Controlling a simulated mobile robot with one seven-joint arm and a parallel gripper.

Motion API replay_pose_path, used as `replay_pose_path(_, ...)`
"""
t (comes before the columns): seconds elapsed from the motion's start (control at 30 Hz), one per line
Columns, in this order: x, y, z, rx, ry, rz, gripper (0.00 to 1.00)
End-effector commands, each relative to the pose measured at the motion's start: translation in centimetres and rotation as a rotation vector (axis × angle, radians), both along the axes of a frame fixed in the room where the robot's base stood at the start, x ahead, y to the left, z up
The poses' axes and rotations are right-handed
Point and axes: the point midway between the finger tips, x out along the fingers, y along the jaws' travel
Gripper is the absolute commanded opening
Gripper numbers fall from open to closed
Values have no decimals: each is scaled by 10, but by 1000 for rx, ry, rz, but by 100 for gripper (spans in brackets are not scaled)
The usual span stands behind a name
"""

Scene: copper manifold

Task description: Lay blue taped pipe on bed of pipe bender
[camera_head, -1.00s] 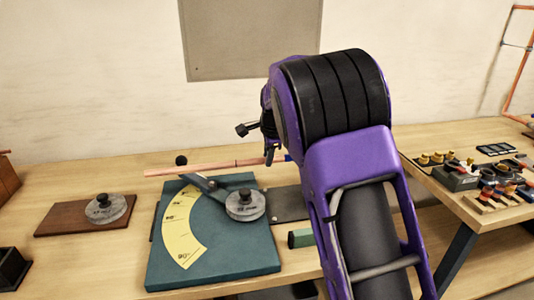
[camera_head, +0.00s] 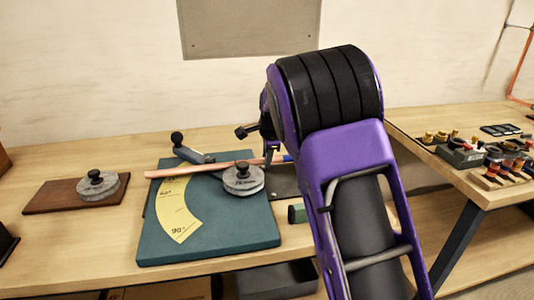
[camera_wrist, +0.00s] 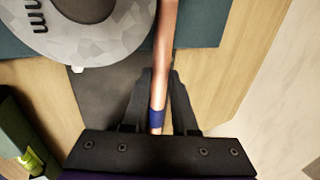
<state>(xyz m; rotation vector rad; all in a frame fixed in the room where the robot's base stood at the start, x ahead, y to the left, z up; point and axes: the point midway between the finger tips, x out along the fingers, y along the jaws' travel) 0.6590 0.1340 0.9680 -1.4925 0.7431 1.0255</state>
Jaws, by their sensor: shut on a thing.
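The copper pipe (camera_head: 190,169) lies across the bender, behind its round grey former (camera_head: 243,180), roughly level and at or just above the bed; contact is unclear. Its blue tape (camera_wrist: 156,119) is at the gripped end. The pipe bender has a teal base (camera_head: 215,240), a yellow angle scale (camera_head: 176,212) and a lever (camera_head: 192,154) with a black knob behind the pipe. My gripper (camera_wrist: 160,80) is shut on the pipe near the tape, right of the former. In the head view my gripper (camera_head: 271,154) is partly hidden by my arm.
A brown board (camera_head: 50,197) with another grey former (camera_head: 98,187) sits to the left. A green block (camera_head: 297,213) lies right of the bender. Fittings and tools, including a grey-green box (camera_head: 460,154), stand on the right bench. Bare bench shows left of the bender.

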Motion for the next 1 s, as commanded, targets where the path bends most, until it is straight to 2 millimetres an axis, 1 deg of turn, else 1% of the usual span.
replay_pose_path(0.47, 1, -1, -1, 1, -3, -1, 0)
replay_pose_path(1.0, 3, -11, -1, 1, -3, -2, 0)
